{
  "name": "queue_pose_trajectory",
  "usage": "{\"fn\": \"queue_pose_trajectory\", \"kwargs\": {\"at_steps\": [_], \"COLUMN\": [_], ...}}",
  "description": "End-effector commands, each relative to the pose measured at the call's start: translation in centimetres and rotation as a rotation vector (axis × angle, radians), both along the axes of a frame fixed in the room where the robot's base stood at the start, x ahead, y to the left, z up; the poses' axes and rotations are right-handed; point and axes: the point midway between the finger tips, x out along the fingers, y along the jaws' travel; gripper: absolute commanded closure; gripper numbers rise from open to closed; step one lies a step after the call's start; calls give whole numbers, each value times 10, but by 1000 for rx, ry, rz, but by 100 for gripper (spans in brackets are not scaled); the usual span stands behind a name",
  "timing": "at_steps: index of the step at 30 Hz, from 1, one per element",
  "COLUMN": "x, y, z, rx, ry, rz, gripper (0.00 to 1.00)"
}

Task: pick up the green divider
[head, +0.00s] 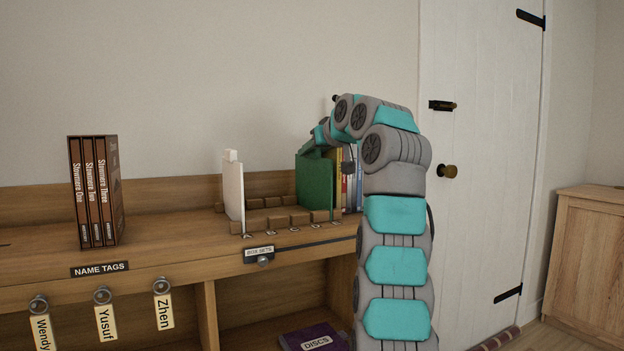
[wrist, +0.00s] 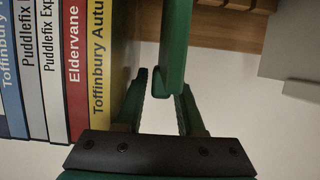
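The green divider (head: 316,182) stands upright on the shelf top, at the left end of a row of DVD cases. In the wrist view its green edge (wrist: 175,45) comes down from the top, and its end lies between my fingertips. My gripper (wrist: 168,92) is at the divider's upper part, one finger on each side. The fingertips look very close to its faces, but I cannot tell whether they press on it. In the head view my gripper (head: 318,145) is small and partly hidden by my arm at the divider's top.
DVD cases (wrist: 75,60) stand close beside the divider; one yellow spine is nearest my left finger. A white divider (head: 233,192) stands to the left, with wooden blocks (head: 277,222) between. Three brown cases (head: 97,192) stand further left. The wall is behind.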

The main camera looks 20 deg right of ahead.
Motion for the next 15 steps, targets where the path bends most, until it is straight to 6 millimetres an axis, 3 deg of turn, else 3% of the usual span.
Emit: {"fn": "queue_pose_trajectory", "kwargs": {"at_steps": [2, 9, 15], "x": [0, 0, 0], "y": [0, 0, 0], "z": [0, 0, 0], "rx": [0, 0, 0], "ry": [0, 0, 0], "rz": [0, 0, 0], "gripper": [72, 98, 100]}}
